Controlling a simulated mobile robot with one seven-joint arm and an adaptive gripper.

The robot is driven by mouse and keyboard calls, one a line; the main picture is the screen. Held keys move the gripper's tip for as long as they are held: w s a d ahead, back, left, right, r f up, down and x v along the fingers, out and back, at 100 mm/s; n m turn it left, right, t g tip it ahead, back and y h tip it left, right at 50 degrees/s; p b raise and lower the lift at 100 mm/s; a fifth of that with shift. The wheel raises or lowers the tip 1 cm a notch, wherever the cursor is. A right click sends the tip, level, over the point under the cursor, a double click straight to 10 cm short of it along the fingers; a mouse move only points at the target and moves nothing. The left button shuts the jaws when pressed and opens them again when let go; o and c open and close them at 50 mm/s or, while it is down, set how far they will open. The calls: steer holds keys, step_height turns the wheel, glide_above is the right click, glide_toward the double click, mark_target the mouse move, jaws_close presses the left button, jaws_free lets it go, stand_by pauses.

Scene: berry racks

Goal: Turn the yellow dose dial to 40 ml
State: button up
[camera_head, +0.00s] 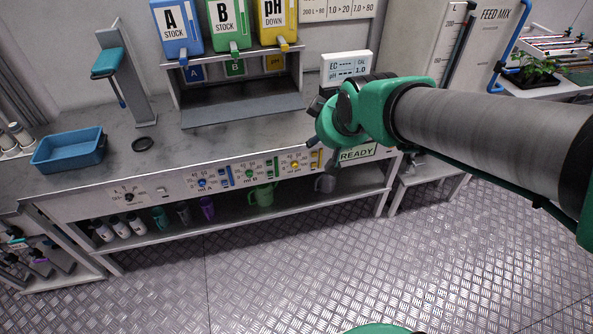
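The yellow dose dial (295,166) is a small knob on the white front panel (75,208) of the bench. It is the rightmost of three coloured dials. A numbered scale surrounds it, but its pointer and numbers are too small to read. My gripper (333,185) hangs at the end of the green and grey arm, a little right of the yellow dial in the picture. It looks apart from the dial. Its fingers are small, dark and mostly hidden by the wrist, so their opening does not show.
The blue dial (202,184) and green dial (249,174) sit left of the yellow one. A READY sign (357,153) is close to my wrist. Stock containers stand above, including the yellow pH container (278,22). Cups stand on the lower shelf. The floor in front is clear.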

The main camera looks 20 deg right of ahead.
steer(key=w+d+f+n+t, duration=0.1)
steer(key=w+f+n, duration=0.1)
steer(key=w+f, duration=0.45)
steer(key=w+f+n+t, duration=0.2)
steer(key=w+f, duration=0.2)
steer(key=w, duration=0.6)
steer(key=w+d+f+n+t, duration=0.1)
steer(key=w+f+n, duration=0.1)
steer(key=w+f, duration=0.45)
steer(key=w+f+n+t, duration=0.25)
steer(key=w+f, duration=0.45)
steer(key=f, duration=0.5)
steer(key=n+t, duration=0.2)
steer(key=n, duration=0.3)
glide_toward(296, 167)
step_height(296, 167, up, 4)
steer(key=s+f+t, duration=0.1)
steer(key=s+f, duration=0.4)
steer(key=shift+s+n, duration=0.3)
steer(key=shift+n, duration=0.15)
steer(key=shift+w+t, duration=0.15)
steer(key=shift+t, duration=0.1)
steer(key=w+b, duration=0.1)
steer(key=w, duration=1.2)
steer(key=shift+w+b, duration=0.25)
steer(key=shift+b, duration=0.15)
